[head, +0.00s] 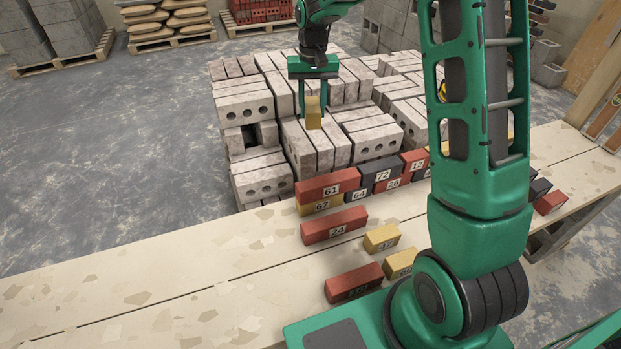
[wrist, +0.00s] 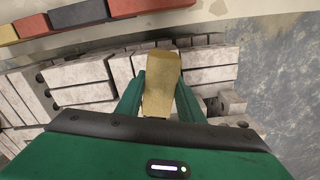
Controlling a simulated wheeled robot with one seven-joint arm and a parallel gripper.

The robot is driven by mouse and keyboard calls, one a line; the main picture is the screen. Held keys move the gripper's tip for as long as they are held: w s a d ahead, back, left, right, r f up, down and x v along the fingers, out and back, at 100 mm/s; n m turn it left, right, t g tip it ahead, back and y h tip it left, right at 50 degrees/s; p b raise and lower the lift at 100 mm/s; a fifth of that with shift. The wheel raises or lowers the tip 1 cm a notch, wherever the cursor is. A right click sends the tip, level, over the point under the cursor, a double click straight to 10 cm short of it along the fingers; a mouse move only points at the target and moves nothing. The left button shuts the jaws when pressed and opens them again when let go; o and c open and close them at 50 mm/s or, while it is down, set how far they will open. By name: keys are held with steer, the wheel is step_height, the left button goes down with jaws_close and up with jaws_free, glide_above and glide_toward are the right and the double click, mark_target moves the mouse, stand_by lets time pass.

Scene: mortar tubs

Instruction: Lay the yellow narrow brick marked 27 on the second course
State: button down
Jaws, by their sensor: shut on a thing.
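My gripper (head: 313,98) is shut on a yellow narrow brick (head: 314,113), held above the pile of large grey blocks behind the bench. In the wrist view the yellow brick (wrist: 161,84) sits between the two fingers; no number shows on its visible faces. On the bench, the lower course shows a yellow brick marked 67 (head: 320,206), a dark brick marked 64 (head: 358,195) and a red brick marked 26 (head: 391,184). Above them lie a red brick marked 61 (head: 328,187), a dark brick marked 72 (head: 382,174) and a red brick marked 12 (head: 414,162). My arm hides the wall's right part.
Loose on the bench (head: 150,290) are a red brick marked 24 (head: 334,225), a yellow brick (head: 382,238), another yellow brick (head: 400,263) and a red brick (head: 353,282). The bench's left part is clear. Grey blocks (head: 260,180) stand close behind the bench.

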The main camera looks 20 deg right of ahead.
steer(key=shift+d, duration=0.25)
steer(key=s+a+n, duration=0.5)
steer(key=s+n, duration=0.6)
steer(key=s, duration=0.1)
steer(key=s+a+n, duration=0.4)
steer(key=s+n, duration=0.6)
steer(key=s, duration=0.2)
steer(key=w+d+f, duration=0.1)
steer(key=w+f, duration=0.1)
steer(key=w, duration=0.1)
steer(key=w+d+f, duration=0.1)
steer(key=w+f, duration=0.1)
steer(key=w, duration=0.2)
steer(key=w+d+f, duration=0.1)
steer(key=w+f, duration=0.2)
steer(key=shift+w+d, duration=0.15)
steer(key=shift+d, duration=0.05)
step_height(320, 180, down, 4)
steer(key=shift+f, duration=0.1)
